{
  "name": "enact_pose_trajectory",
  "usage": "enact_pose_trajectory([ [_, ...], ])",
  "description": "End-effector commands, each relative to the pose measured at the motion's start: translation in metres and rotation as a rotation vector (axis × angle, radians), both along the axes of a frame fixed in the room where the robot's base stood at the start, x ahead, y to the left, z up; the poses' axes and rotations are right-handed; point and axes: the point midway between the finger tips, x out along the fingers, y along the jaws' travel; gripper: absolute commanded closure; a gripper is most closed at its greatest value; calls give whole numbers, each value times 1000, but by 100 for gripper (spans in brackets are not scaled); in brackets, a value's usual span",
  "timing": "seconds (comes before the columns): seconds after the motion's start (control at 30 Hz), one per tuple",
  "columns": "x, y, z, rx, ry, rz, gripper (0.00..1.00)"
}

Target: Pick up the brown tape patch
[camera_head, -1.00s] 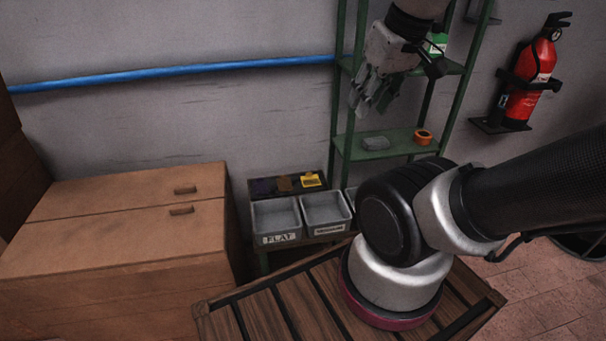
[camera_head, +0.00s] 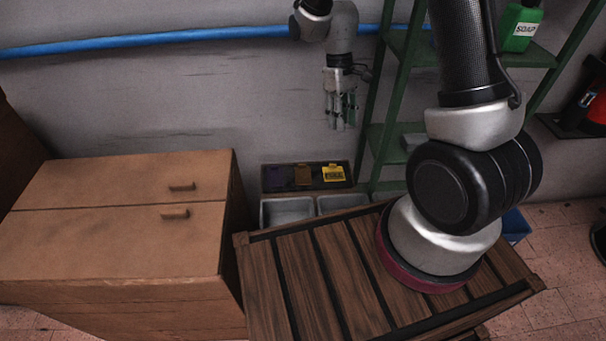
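The brown tape patch (camera_head: 303,175) lies on a dark tray (camera_head: 276,168) against the wall. It sits between a dark purple patch (camera_head: 280,178) on its left and a yellow patch (camera_head: 334,173) with dark print on its right. My gripper (camera_head: 341,122) hangs fingers-down above the tray, to the right of the brown patch and apart from it. Its fingers look parted and nothing shows between them.
Two grey bins (camera_head: 287,211) stand in front of the tray, partly hidden by my slatted wooden top. A brown cabinet (camera_head: 120,215) stands at left. A green shelf rack (camera_head: 395,90) with a soap bottle (camera_head: 521,26) stands close at right. A blue pipe (camera_head: 180,37) crosses the wall.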

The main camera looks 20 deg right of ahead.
Motion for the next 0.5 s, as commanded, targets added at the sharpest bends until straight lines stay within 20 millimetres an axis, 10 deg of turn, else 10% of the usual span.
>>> enact_pose_trajectory([
  [0.3, 66, 39, -186, 106, 0, 429, 68],
  [0.5, 136, 60, -228, 169, -184, 798, 68],
])
